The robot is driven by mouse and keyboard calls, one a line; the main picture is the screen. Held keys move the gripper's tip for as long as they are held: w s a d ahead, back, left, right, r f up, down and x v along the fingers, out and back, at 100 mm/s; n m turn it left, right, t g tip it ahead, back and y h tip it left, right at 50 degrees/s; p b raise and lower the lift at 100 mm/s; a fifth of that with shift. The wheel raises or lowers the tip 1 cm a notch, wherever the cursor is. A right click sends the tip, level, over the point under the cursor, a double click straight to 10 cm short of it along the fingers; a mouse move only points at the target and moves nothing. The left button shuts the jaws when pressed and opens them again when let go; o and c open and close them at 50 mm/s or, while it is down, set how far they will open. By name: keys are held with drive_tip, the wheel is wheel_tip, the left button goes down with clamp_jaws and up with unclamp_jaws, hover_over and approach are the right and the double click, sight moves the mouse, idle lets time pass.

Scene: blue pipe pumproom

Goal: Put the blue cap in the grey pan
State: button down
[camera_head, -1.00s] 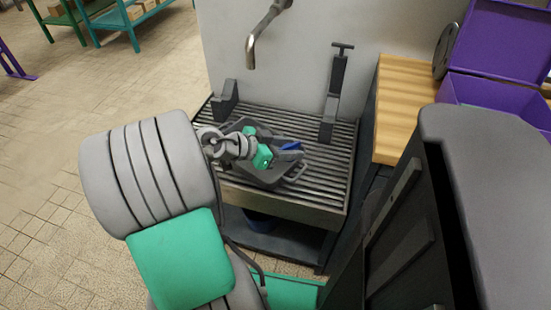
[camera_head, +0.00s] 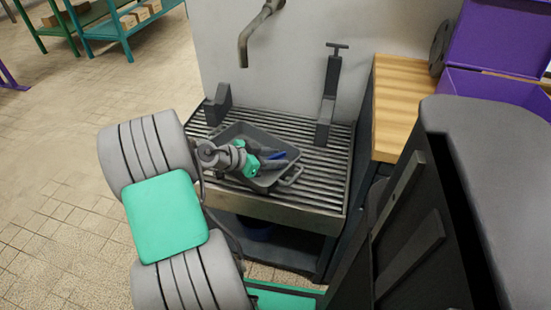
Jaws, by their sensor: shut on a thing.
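The grey pan (camera_head: 241,130) sits on the slatted metal drain top, below the tap. My gripper (camera_head: 275,160) is over the pan, seen from behind and above. It is shut on the blue cap (camera_head: 278,155), of which only a small blue part shows by the fingers. The cap appears within the pan's outline; I cannot tell whether it touches the pan floor. My wrist and gripper hide much of the pan's left and middle.
A metal tap (camera_head: 252,30) hangs above the slatted top (camera_head: 315,190). Dark clamp-like stands (camera_head: 328,105) rise behind the pan. A wooden counter (camera_head: 400,95) and a purple box (camera_head: 500,85) are at the right. Tiled floor (camera_head: 60,190) is open at left.

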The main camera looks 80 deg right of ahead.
drive_tip(key=c, duration=1.1)
unclamp_jaws()
drive_tip(key=shift+c, duration=0.2)
drive_tip(key=shift+r+p, duration=0.25)
drive_tip(key=shift+p, duration=0.1)
drive_tip(key=p+v, duration=0.2)
drive_tip(key=v, duration=1)
drive_tip(key=shift+f, duration=0.15)
